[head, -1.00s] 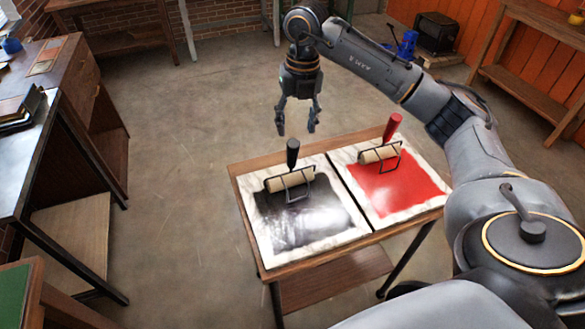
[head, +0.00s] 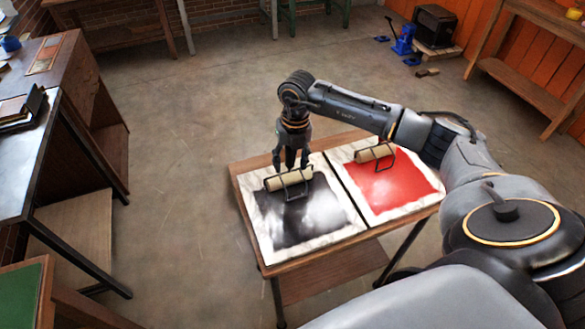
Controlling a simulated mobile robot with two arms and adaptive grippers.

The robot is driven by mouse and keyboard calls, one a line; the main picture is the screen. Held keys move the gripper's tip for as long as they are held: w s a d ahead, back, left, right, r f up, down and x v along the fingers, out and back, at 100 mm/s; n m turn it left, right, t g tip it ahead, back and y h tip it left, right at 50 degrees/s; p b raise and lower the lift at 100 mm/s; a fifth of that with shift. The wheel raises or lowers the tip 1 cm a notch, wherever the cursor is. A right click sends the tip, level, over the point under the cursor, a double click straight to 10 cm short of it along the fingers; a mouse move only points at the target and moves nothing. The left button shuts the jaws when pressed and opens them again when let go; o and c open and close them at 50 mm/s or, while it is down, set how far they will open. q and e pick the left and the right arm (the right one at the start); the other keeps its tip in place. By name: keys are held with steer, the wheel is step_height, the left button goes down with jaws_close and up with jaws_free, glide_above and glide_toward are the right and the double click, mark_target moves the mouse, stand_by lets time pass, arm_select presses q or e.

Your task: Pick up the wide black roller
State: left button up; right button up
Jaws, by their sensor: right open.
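The wide black roller (head: 289,179) lies on the slab with black ink (head: 262,243), on the left half of the small wooden table. It has a pale cylinder and a black wire frame. Its upright black handle is hidden behind my right gripper (head: 292,165). That gripper points straight down, open, with its fingers around or just beside the handle; I cannot tell whether they touch it. My left gripper is not in view.
A second roller (head: 375,153) lies on the slab with red ink (head: 428,197) to the right, its handle hidden by my right arm. A dark desk (head: 65,150) stands at the left. The floor between is clear.

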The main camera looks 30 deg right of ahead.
jaws_close()
steer(key=shift+r, duration=0.15)
